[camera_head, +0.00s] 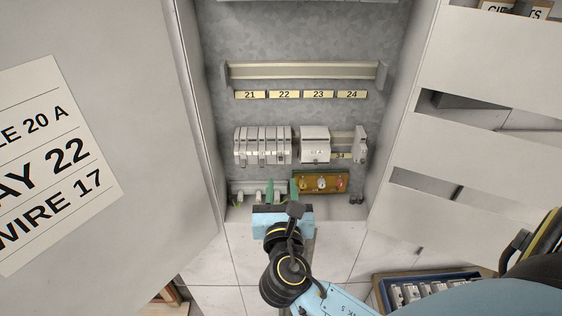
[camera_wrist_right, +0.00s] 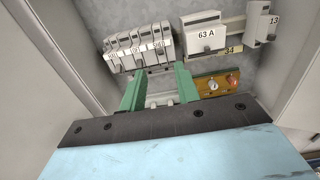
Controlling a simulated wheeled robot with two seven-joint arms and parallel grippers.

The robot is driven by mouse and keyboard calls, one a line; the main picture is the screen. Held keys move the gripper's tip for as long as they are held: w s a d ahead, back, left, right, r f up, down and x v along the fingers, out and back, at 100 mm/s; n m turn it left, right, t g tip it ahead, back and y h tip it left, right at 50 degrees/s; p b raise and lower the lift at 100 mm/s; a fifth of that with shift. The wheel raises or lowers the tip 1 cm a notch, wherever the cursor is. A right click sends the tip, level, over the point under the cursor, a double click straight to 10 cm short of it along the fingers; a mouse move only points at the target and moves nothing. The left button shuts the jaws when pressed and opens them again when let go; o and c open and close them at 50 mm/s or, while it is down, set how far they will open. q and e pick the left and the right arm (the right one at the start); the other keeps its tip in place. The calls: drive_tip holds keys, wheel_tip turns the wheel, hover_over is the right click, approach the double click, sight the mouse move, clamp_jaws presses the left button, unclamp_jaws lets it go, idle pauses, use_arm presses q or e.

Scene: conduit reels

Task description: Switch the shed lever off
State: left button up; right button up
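A row of grey breaker modules (camera_head: 262,145) with small levers sits on the middle rail of the open cabinet. They also show at the upper left of the right wrist view (camera_wrist_right: 138,47). I cannot read a shed label on any of them, so I cannot tell which lever is the shed one. My right gripper (camera_head: 281,190) is below this row, its green fingers pointing up into the cabinet. In the wrist view its fingers (camera_wrist_right: 159,84) are apart with nothing seen held between them, just under the modules. Whether a finger touches anything is unclear. My left gripper is not in view.
A wider module marked 63 A (camera_wrist_right: 203,36) stands right of the row. A brass-coloured panel with dials (camera_head: 321,183) is close right of my fingers. Open cabinet doors (camera_head: 130,110) flank both sides. A blue crate (camera_head: 437,279) is on the floor at lower right.

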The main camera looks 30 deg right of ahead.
sight(281, 160)
drive_tip(key=p+x, duration=0.1)
drive_tip(key=x, duration=0.6)
drive_tip(key=shift+w+d, duration=0.15)
drive_tip(key=shift+w, duration=0.15)
drive_tip(key=shift+c, duration=0.4)
clamp_jaws()
